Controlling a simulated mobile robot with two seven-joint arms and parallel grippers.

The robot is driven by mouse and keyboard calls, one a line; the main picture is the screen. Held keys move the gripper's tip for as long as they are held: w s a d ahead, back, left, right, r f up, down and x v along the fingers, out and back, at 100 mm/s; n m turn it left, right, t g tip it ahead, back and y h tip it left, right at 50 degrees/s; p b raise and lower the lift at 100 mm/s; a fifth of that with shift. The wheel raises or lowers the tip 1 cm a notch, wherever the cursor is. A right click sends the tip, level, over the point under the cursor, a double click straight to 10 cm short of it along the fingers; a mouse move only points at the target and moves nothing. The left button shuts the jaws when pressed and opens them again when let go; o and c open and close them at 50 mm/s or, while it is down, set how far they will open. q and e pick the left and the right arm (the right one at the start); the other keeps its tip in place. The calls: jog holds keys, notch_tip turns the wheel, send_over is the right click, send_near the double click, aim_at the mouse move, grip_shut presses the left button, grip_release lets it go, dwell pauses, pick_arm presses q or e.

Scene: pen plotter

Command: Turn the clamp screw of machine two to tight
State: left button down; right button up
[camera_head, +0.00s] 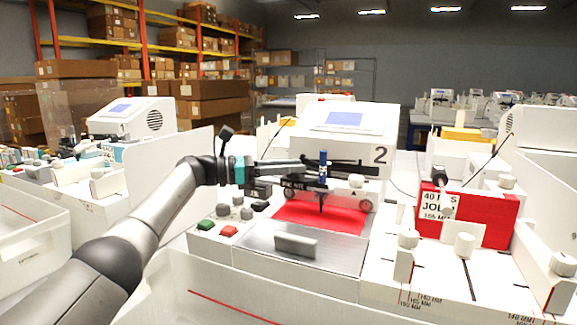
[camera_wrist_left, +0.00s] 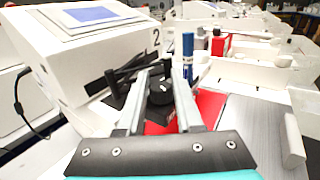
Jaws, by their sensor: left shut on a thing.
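Machine two (camera_head: 345,140) is a white plotter with a screen and the number 2. It also shows in the wrist view (camera_wrist_left: 95,60). A blue pen (camera_head: 322,163) stands upright in its carriage over a red sheet (camera_head: 335,217). The pen also shows beside my gripper in the wrist view (camera_wrist_left: 188,45). The clamp screw (camera_wrist_left: 160,95) is a black round knob with a pale mark. My left gripper (camera_wrist_left: 161,78) is shut on the knob, one finger on each side. In the head view my left gripper (camera_head: 298,167) reaches in from the left, and the knob cannot be made out. My right gripper is not in view.
Green and red buttons (camera_head: 206,225) and grey knobs sit left of the bed. A metal plate (camera_head: 300,250) with a grey block lies in front. A red job card (camera_head: 468,215) stands at the right. White bin walls (camera_head: 250,290) border the front.

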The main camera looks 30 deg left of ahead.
pick_arm(q)
jog(key=shift+w+a+f, duration=0.15)
jog(key=shift+f, duration=0.5)
jog(key=c, duration=1)
grip_release()
jog(key=shift+o, duration=0.8)
jog(key=shift+w+f, duration=0.15)
jog(key=shift+o, duration=1.3)
jog(key=shift+r, duration=0.25)
